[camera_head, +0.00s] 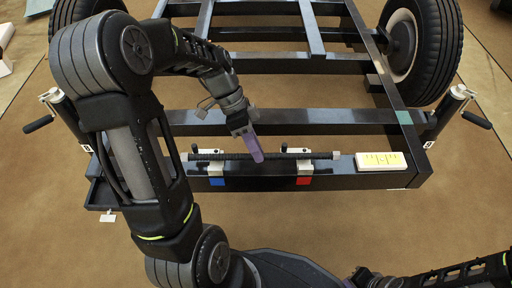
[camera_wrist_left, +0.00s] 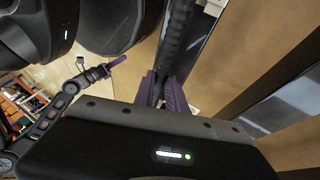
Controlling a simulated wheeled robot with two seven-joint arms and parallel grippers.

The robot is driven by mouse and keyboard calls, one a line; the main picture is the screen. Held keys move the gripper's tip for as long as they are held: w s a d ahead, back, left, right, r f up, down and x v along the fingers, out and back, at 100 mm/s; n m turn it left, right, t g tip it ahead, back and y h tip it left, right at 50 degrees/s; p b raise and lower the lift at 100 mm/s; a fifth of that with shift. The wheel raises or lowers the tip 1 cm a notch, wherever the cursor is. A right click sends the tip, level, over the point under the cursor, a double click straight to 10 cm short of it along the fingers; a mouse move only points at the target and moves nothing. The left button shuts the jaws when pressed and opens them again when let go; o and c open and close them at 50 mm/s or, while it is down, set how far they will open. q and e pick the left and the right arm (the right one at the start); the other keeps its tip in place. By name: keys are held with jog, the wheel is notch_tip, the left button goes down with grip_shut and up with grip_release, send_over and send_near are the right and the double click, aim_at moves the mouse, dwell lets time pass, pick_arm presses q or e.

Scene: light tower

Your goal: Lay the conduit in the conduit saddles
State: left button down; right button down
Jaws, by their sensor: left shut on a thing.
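The conduit (camera_head: 275,156) is a black ribbed rod lying left to right along the front beam of the black frame. It passes at the left saddle (camera_head: 207,165), above a blue mark, and the right saddle (camera_head: 303,165), above a red mark. I cannot tell whether it is seated in them. My left gripper (camera_head: 256,152) reaches down between the saddles, its purple fingers shut on the conduit, which also shows between them in the left wrist view (camera_wrist_left: 177,40). My right gripper (camera_wrist_left: 118,60) shows a purple fingertip in the left wrist view; its opening is unclear.
A white block with a yellow label (camera_head: 380,161) sits on the beam right of the conduit's end. Crank-handled jacks stand at the left (camera_head: 58,103) and right (camera_head: 458,103) corners. Wheels (camera_head: 420,45) stand behind. The brown floor in front is partly clear.

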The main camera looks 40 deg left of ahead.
pick_arm(q)
jog(key=shift+f+b, duration=0.95)
jog(key=shift+f, duration=0.35)
jog(key=c, duration=1.3)
grip_release()
jog(key=p+v, duration=0.3)
jog(key=v, duration=0.5)
jog(key=shift+d, duration=0.1)
jog(key=shift+s, duration=0.1)
